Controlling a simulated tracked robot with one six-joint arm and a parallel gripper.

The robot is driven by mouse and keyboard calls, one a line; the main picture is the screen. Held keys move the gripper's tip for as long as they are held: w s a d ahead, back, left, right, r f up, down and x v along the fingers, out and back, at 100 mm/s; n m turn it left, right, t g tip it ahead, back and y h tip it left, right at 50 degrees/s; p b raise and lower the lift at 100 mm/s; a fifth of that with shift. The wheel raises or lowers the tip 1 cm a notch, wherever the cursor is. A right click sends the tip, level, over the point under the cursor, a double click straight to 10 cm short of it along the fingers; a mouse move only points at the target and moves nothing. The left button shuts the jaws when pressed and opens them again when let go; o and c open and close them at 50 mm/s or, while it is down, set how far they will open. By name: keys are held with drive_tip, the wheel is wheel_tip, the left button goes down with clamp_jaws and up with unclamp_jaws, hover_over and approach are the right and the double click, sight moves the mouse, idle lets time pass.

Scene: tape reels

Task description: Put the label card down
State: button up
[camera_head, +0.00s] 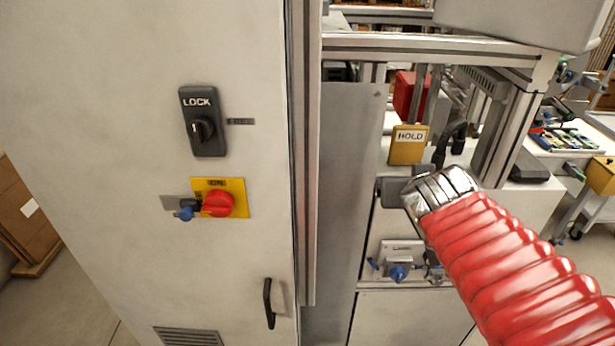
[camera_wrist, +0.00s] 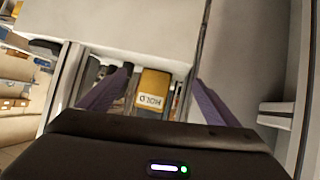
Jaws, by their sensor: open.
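A white label card (camera_wrist: 150,99) reading HOLD shows upside down in the wrist view, on the face of a yellow piece (camera_wrist: 154,80). The same card (camera_head: 410,136) is upright in the head view, on the yellow piece (camera_head: 405,155) above the grey bench front. My gripper (camera_wrist: 160,80) is open, with one dark purple finger on each side of the card and a gap to each. I cannot tell how far beyond the fingertips the card lies. In the head view my red-sleeved arm comes in from the right, and the fingers are hard to make out.
A tall grey cabinet (camera_head: 110,110) with a LOCK switch (camera_head: 203,120) and a red knob (camera_head: 218,204) fills the left. A metal frame post (camera_head: 507,130) stands right of the card. A red box (camera_head: 406,95) is behind it. A tool-covered table (camera_head: 565,140) is at far right.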

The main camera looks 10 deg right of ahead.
drive_tip(key=s+a+f+n+g+y, duration=0.1)
drive_tip(key=s+a+f+g+y, duration=0.1)
drive_tip(key=s+a+f, duration=0.2)
drive_tip(key=s+a+f+n+g+y, duration=0.2)
drive_tip(key=s+a+f+g+y, duration=0.1)
drive_tip(key=s+a, duration=0.6)
drive_tip(key=shift+s+a+f+n, duration=0.2)
drive_tip(key=shift+a+f+n, duration=0.15)
drive_tip(key=shift+a, duration=0.85)
